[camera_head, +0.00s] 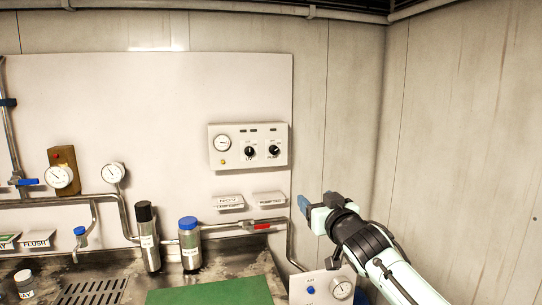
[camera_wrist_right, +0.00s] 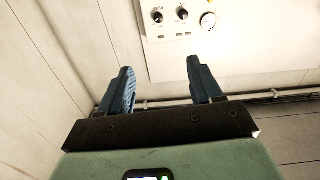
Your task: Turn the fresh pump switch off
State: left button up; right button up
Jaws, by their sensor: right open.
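A white control panel (camera_head: 218,170) is on the back wall, with a round gauge at its left and two black rotary knobs. The left knob (camera_head: 249,151) has an upright pointer; the right knob (camera_head: 274,151) looks turned sideways. The small labels are too blurred to tell surely which is the fresh pump switch. The panel also shows upside down in the right wrist view (camera_wrist_right: 230,45), with both knobs near its top. My right gripper (camera_head: 316,202) is open and empty, below and right of the panel, apart from it. My left gripper is out of view.
Pipes with a red-handled valve (camera_head: 263,227) run below the panel, under two label plates (camera_head: 229,203). Black-capped (camera_head: 148,238) and blue-capped (camera_head: 189,244) cylinders stand on the counter near a green mat (camera_head: 215,292). A smaller gauge box (camera_head: 313,289) sits below my right gripper.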

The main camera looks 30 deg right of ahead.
aim_at(273, 150)
jog(key=i+l, duration=0.25)
jog(key=i, duration=0.25)
jog(key=i+l, duration=0.3)
jog(key=i, duration=0.2)
